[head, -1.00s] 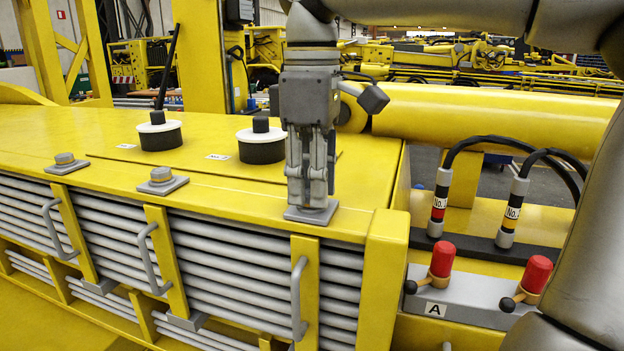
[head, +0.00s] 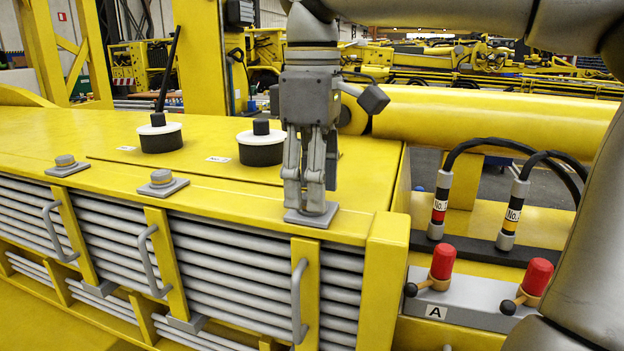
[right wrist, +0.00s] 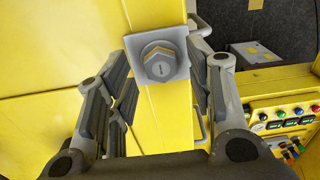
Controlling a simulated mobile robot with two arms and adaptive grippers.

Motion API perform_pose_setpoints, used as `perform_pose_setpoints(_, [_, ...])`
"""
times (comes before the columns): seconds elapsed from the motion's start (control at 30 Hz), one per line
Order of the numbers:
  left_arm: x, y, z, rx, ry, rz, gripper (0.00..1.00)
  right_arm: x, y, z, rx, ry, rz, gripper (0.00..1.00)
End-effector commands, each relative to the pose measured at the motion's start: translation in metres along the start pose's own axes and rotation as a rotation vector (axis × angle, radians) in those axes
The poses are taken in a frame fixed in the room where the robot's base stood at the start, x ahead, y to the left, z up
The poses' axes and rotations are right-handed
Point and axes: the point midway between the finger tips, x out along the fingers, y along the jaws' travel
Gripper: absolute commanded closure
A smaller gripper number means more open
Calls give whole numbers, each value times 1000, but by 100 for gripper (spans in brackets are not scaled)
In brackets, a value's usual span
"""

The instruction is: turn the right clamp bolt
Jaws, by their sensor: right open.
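The right clamp bolt (head: 314,209) stands on a square grey plate at the right end of the yellow top's front edge. In the right wrist view its grey hex head (right wrist: 160,64) shows on its plate, ahead of and between the fingers. My right gripper (head: 306,200) points straight down over this bolt. Its fingers are open, one on each side of the head, with visible gaps in the right wrist view. The fingers partly hide the bolt in the head view. My left gripper is not in view.
Two more clamp bolts, a middle one (head: 162,178) and a left one (head: 65,161), sit along the same edge. Two black-and-white round caps (head: 261,150) stand behind. Red-topped levers (head: 443,262) and hoses (head: 512,200) are at the right. The yellow top between is clear.

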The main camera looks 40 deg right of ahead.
Motion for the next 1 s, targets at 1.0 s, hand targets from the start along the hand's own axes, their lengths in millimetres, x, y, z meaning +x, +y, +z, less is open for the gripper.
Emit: perform_pose_setpoints(1.0, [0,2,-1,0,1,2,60,-74,0,0,0,2,1,52])
